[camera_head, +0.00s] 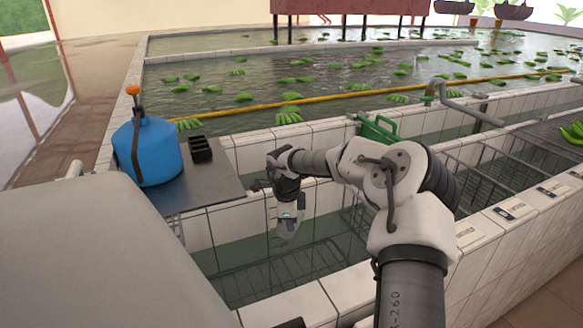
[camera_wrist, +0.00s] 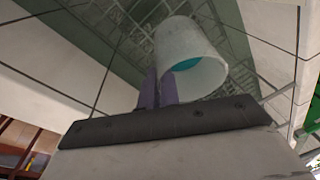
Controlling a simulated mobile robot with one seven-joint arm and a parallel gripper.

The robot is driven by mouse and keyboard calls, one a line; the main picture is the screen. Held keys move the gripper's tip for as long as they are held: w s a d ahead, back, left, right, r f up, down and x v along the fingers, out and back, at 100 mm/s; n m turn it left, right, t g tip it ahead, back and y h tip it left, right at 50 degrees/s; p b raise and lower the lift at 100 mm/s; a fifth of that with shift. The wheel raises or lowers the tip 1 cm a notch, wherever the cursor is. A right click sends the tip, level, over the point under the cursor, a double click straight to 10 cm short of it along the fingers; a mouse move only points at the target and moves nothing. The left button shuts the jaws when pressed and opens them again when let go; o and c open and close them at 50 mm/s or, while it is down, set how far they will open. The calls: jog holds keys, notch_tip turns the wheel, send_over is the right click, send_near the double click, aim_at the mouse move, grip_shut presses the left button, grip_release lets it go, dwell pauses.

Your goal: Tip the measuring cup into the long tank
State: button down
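The measuring cup (camera_head: 287,226) is a small pale, see-through cup. It hangs over the long tank (camera_head: 216,262), a narrow tiled trough with water and wire racks. My gripper (camera_head: 288,206) points down and holds the cup above the water. In the wrist view the cup (camera_wrist: 190,62) is whitish, and blue-green liquid shows inside its open mouth. The purple fingers of my gripper (camera_wrist: 158,90) are against the cup's side. I cannot tell exactly how far the cup is tilted. Its far side is hidden.
A blue jug (camera_head: 148,152) with an orange cap and a black rack (camera_head: 201,149) stand on a metal shelf (camera_head: 182,192) left of the tank. A green crate (camera_head: 378,130) and a grey pipe (camera_head: 465,106) are to the right. Green bananas float in the large pool (camera_head: 225,85) behind.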

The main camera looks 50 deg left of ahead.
jog(key=g+y, duration=0.2)
jog(key=y, duration=0.2)
jog(key=shift+f+y, duration=0.15)
jog(key=shift+y, duration=0.15)
jog(key=g+y, duration=0.1)
jog(key=y, duration=0.1)
jog(key=g+y, duration=0.1)
jog(key=y, duration=0.1)
jog(key=shift+s+a+m+g, duration=0.15)
jog(key=shift+a+m+g, duration=0.15)
jog(key=shift+m, duration=0.1)
jog(key=shift+a+f+y+b, duration=0.1)
jog(key=shift+f+y+b, duration=0.15)
jog(key=shift+y+b, duration=0.25)
jog(key=g+y+b, duration=0.1)
jog(key=b, duration=0.2)
jog(key=shift+s+a, duration=0.1)
jog(key=y+b, duration=0.1)
jog(key=b, duration=0.2)
jog(key=g+y+b, duration=0.1)
jog(key=b, duration=0.2)
jog(key=shift+a+r+y, duration=0.1)
jog(key=shift+r+y, duration=0.1)
jog(key=shift+y, duration=0.1)
jog(key=shift+r+m+y+b, duration=0.3)
jog(key=shift+b, duration=0.45)
